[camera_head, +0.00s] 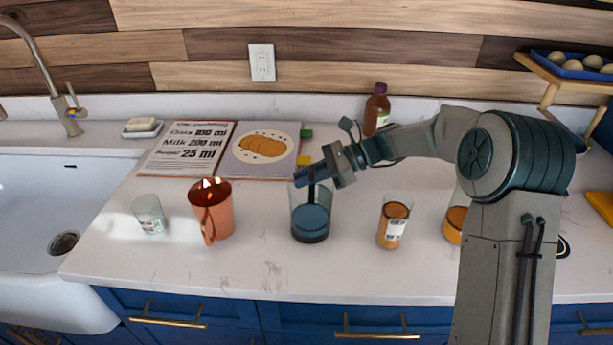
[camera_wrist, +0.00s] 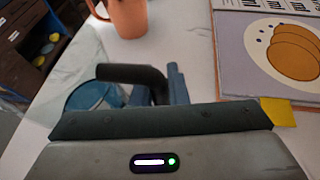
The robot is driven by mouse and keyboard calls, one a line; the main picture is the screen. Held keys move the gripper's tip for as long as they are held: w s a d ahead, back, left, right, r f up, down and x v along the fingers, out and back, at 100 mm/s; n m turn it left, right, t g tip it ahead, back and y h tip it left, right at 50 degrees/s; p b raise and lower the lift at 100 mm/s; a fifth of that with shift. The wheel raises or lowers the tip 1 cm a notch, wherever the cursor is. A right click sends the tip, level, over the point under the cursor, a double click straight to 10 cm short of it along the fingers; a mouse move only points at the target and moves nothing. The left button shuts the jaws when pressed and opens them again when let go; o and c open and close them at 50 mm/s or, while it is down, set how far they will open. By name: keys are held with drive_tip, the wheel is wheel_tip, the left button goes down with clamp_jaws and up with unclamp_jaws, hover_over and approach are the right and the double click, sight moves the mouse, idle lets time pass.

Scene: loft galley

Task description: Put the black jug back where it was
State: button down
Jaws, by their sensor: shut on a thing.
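The black jug (camera_head: 311,222) has a see-through body with a dark blue lower part and a black handle. It stands upright near the middle of the counter in the head view; I cannot tell whether its base touches the counter. My gripper (camera_head: 312,177) is at its top, shut on the handle. In the wrist view the black handle (camera_wrist: 135,73) rises beyond my gripper (camera_wrist: 165,95), with part of the blue round body (camera_wrist: 95,97) to its left. The gripper hides some of the jug.
A copper jug (camera_head: 212,212) and a small clear glass (camera_head: 150,215) stand left of the black jug. A labelled glass with orange contents (camera_head: 394,225) stands right. An open recipe book (camera_head: 222,150) and a brown bottle (camera_head: 376,110) are behind. The sink (camera_head: 40,215) is far left.

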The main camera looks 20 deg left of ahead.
drive_tip(key=shift+f, duration=0.1)
drive_tip(key=c, duration=1.4)
unclamp_jaws()
drive_tip(key=shift+c, duration=0.2)
drive_tip(key=v, duration=1.2)
drive_tip(key=shift+r, duration=0.2)
